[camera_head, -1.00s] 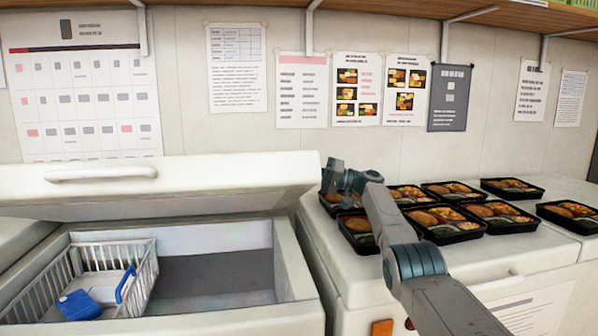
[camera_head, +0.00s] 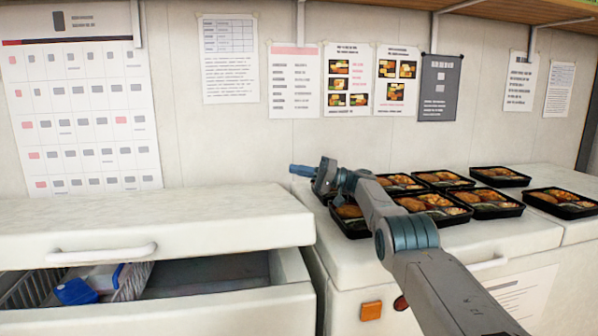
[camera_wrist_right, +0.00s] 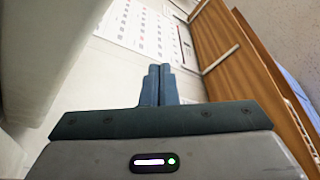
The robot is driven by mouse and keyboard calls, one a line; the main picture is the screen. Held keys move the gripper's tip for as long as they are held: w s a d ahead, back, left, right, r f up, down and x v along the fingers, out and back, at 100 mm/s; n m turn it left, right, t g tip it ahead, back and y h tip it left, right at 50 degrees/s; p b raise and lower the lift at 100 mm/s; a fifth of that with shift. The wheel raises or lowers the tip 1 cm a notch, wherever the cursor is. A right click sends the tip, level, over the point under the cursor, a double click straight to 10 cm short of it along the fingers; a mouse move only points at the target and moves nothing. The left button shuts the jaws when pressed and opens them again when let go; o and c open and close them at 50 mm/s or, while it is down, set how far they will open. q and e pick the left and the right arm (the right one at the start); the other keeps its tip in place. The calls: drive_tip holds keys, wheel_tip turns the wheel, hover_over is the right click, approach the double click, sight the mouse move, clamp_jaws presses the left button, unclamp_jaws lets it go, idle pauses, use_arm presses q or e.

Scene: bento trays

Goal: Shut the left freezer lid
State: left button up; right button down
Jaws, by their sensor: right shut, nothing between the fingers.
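The left freezer lid (camera_head: 200,225) is a white slab with a white handle (camera_head: 100,254) on its front. It is tilted partly open over the left freezer (camera_head: 230,308), with a gap at the front. My right gripper (camera_head: 294,169) is beside the lid's right rear corner, a little above it, with its fingers pointing left. In the right wrist view its two fingers (camera_wrist_right: 159,84) are together with nothing between them. I cannot tell whether it touches the lid. My left gripper is not in view.
Inside the left freezer are a wire basket (camera_head: 133,280) and a blue item (camera_head: 76,291). Several black bento trays (camera_head: 437,208) stand on the closed white freezer (camera_head: 440,250) to the right. Papers hang on the wall behind, under a wooden shelf (camera_head: 480,9).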

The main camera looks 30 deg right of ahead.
drive_tip(key=p+v, duration=0.1)
drive_tip(key=v, duration=0.8)
drive_tip(key=shift+s+d+f, duration=0.1)
drive_tip(key=shift+d+f, duration=0.05)
drive_tip(key=shift+f, duration=0.1)
drive_tip(key=shift+s+d+b, duration=0.25)
drive_tip(key=shift+d+b, duration=0.05)
drive_tip(key=shift+d, duration=0.05)
drive_tip(key=shift+s+d, duration=0.2)
drive_tip(key=shift+d, duration=0.05)
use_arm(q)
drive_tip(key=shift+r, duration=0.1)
